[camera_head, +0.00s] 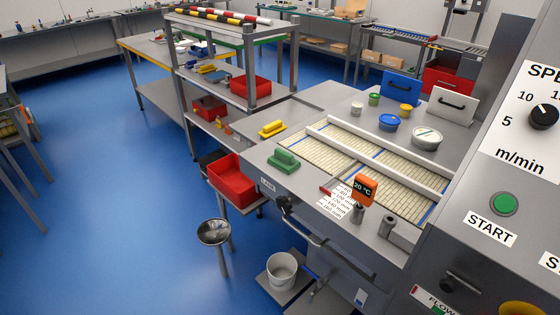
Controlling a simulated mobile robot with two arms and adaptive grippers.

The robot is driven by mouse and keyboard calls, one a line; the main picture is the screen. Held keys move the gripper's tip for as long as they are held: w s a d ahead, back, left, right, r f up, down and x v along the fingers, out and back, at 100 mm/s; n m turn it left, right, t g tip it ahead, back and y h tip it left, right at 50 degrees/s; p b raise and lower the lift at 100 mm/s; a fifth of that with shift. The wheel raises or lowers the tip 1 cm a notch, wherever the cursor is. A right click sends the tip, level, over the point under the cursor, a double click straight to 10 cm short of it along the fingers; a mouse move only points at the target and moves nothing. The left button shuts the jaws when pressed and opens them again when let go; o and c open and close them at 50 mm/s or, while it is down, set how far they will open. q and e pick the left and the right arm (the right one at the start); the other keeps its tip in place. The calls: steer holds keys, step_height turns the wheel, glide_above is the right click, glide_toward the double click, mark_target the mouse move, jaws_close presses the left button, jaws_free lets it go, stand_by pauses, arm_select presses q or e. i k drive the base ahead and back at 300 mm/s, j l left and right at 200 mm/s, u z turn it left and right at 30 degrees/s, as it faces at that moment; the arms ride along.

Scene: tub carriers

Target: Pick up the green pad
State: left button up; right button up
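The green pad (284,161) is a block with a raised grip on top. It lies on the grey machine table's near left part, close to the front edge and left of the beige slatted conveyor (345,152). Nothing touches it from above. A similar yellow pad (272,129) lies behind it, a little to the left. Neither of my grippers shows in the head view.
A red bin (232,178) stands below the table's left edge. An orange temperature display (364,190) and a paper label (338,199) are right of the green pad. Tubs, including a blue one (388,122), stand behind the conveyor. Blue floor (110,200) is open at left.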

mark_target(284, 161)
steer(key=z, duration=3.1)
steer(key=u, duration=3.15)
steer(key=i+j+u, duration=0.2)
steer(key=u, duration=0.15)
steer(key=i+j+u, duration=0.35)
steer(key=k, duration=0.1)
